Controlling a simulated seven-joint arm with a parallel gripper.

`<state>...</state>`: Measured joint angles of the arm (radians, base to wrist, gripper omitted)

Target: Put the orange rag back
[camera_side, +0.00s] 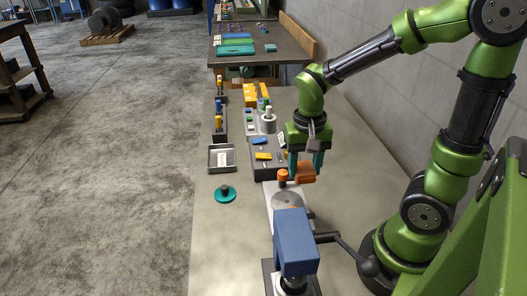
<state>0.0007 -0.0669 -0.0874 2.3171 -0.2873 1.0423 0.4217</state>
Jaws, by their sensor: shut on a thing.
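The orange rag (306,173) is a small folded orange piece at the centre right of the side view. My gripper (305,162) points down with its two teal fingers, one on each side of the rag, and is shut on it. The rag hangs at the fingertips, near the right front edge of a dark grey tray (262,172). Whether the rag touches anything below it is hard to tell from this angle.
A small orange knob (282,176) stands just left of the rag. A blue press-like fixture (294,240) with a lever is in front. An open grey box (222,157) and a teal disc (225,194) sit left. The bench's left front is clear.

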